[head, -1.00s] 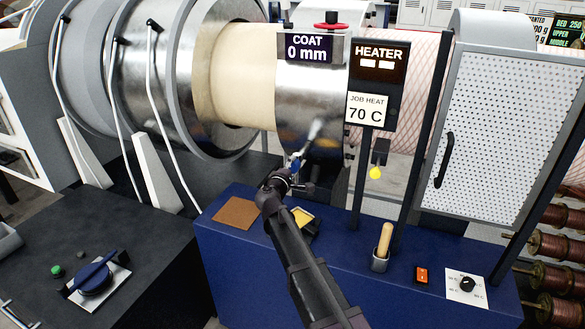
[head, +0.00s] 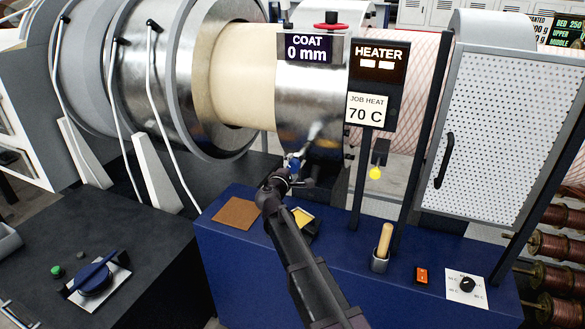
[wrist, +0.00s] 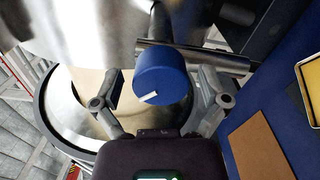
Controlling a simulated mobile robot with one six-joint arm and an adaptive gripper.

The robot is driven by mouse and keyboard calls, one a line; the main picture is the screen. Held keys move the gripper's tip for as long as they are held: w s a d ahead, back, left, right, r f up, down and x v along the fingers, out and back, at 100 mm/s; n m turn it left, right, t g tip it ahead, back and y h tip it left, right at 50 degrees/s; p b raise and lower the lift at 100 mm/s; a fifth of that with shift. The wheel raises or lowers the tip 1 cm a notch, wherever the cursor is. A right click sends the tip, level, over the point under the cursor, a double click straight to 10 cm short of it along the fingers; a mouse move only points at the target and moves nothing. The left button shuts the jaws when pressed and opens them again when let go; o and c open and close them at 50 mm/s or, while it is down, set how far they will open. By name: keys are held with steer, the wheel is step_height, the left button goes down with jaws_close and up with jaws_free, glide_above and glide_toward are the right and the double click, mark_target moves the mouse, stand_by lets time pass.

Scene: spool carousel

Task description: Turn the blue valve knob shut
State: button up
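The blue valve knob (wrist: 163,72) is a round cap with a short white mark near its lower edge, on a metal pipe fitting. In the head view the knob (head: 294,163) is small and partly hidden by my gripper (head: 287,174), below the shiny metal drum. In the wrist view my gripper (wrist: 161,88) is open, with one finger on each side of the knob. A gap shows between the knob and each finger, so I see no contact.
The blue bench (head: 340,240) carries a brown pad (head: 237,213), a yellow-topped block (head: 303,217), a wooden-handled tool in a cup (head: 384,240), an orange switch (head: 422,275) and a black dial (head: 467,284). A heater sign post (head: 362,180) stands right of my gripper.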

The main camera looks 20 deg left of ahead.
steer(key=shift+s, duration=0.15)
steer(key=s, duration=1.2)
steer(key=shift+a, duration=0.45)
steer(key=shift+w, duration=0.1)
steer(key=d+f+m+g+h, duration=0.2)
steer(key=d+f+m+g, duration=0.15)
steer(key=d, duration=0.65)
steer(key=d+f+m+g+h, duration=0.1)
steer(key=d+f+m+g, duration=0.25)
steer(key=d, duration=0.65)
steer(key=d+f+m+g+h, duration=0.2)
steer(key=d+f+m, duration=0.2)
steer(key=d, duration=0.6)
steer(key=s+d+f+m+g+y, duration=0.3)
steer(key=s+d+f+m+g, duration=0.1)
steer(key=s+d, duration=0.3)
steer(key=s+d+f+m+g+y, duration=0.3)
steer(key=s+d+m+g, duration=0.1)
steer(key=s+d, duration=0.4)
steer(key=shift+s+f+m+g, duration=0.25)
steer(key=shift+f+m+g, duration=0.1)
steer(key=shift+g, duration=0.15)
